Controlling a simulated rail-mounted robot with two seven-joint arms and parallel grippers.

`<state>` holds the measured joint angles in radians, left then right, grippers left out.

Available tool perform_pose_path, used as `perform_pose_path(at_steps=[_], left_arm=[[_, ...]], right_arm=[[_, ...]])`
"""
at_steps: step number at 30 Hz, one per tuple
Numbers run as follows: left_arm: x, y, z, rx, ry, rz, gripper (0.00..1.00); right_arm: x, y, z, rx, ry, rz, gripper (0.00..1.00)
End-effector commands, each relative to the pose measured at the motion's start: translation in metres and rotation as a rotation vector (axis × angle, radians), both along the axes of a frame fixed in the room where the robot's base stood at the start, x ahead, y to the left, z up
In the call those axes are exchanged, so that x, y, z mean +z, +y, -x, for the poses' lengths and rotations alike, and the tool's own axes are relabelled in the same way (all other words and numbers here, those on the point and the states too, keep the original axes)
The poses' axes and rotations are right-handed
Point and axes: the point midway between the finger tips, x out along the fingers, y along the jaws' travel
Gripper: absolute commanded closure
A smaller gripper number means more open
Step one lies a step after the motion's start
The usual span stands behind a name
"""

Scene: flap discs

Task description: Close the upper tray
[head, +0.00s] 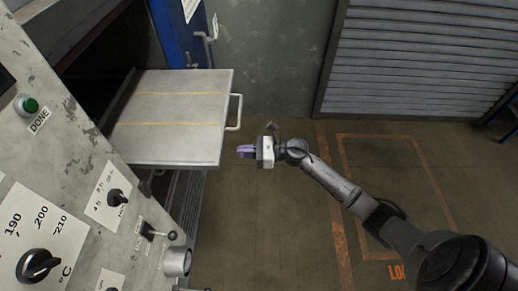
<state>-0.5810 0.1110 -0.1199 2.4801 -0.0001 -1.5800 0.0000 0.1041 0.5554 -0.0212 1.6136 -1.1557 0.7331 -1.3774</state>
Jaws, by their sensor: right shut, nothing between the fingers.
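The upper tray (168,116) is a flat grey sheet with two thin yellow lines, pulled out to the right from the machine. Its light handle (235,112) stands on its right edge. My right gripper (242,151) is shut and empty. In the picture it is just below and right of the handle, with its purple fingers pointing left toward the tray's edge and a small gap showing between them. My left gripper is not in view.
A control panel (70,150) with knobs and a green button (29,104) stands at the left. A blue door (180,35) is behind the tray. A roller shutter (420,60) is at the back right. The floor (300,230) around my right arm is clear.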

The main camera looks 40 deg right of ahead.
Motion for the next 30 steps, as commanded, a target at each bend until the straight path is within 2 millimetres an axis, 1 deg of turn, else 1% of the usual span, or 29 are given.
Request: perform_pose_path(at_steps=[1, 6, 12, 19, 30], left_arm=[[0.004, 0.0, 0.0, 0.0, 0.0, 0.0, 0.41], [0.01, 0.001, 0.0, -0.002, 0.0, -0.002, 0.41], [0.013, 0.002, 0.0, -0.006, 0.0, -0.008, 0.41], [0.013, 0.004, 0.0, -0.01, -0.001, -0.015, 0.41], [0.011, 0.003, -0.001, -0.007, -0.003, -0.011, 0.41]], right_arm=[[0.003, 0.007, -0.007, 0.0, -0.001, -0.002, 1.0], [0.002, 0.021, -0.022, 0.0, -0.001, -0.001, 1.0], [0.001, 0.031, -0.032, -0.001, -0.001, -0.001, 1.0], [0.0, 0.033, -0.035, -0.001, 0.001, 0.001, 1.0], [-0.001, 0.032, -0.036, -0.01, 0.0, 0.0, 1.0]])
